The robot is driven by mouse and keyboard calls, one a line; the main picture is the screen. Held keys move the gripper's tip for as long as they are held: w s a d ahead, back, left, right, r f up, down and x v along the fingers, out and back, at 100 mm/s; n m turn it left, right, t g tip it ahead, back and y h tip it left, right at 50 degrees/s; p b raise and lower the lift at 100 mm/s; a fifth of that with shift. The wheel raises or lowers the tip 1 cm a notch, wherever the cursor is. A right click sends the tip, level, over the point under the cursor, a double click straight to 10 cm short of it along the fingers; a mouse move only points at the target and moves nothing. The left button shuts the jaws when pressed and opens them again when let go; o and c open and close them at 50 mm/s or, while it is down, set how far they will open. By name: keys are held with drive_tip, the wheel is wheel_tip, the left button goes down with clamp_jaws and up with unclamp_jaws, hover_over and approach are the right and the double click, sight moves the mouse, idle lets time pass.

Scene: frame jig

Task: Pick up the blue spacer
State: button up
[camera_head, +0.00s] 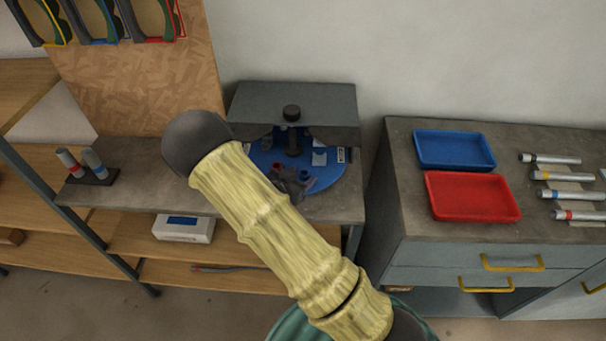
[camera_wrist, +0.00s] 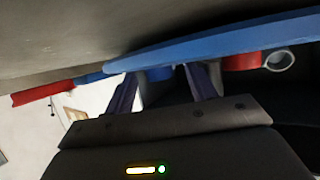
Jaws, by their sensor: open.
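A small blue piece, which looks like the blue spacer (camera_wrist: 159,73), shows in the wrist view at the edge of the blue round plate (camera_wrist: 225,38). My gripper (camera_wrist: 163,80) is open, with one finger on each side of this piece; I cannot tell whether either finger touches it. In the head view my gripper (camera_head: 291,181) is low over the near part of the blue round plate (camera_head: 326,183).
A red ring-like piece (camera_wrist: 242,62) and a grey ring (camera_wrist: 280,59) sit beside the blue piece. A grey housing (camera_head: 295,103) with a black knob stands over the plate's back. Blue (camera_head: 453,149) and red (camera_head: 470,197) trays lie on the right cabinet.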

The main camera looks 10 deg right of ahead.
drive_tip(key=shift+c, duration=0.5)
drive_tip(key=shift+w, duration=0.1)
drive_tip(key=c, duration=1)
drive_tip(key=shift+o, duration=0.2)
wheel_tip(320, 180, up, 10)
drive_tip(key=shift+b, duration=0.35)
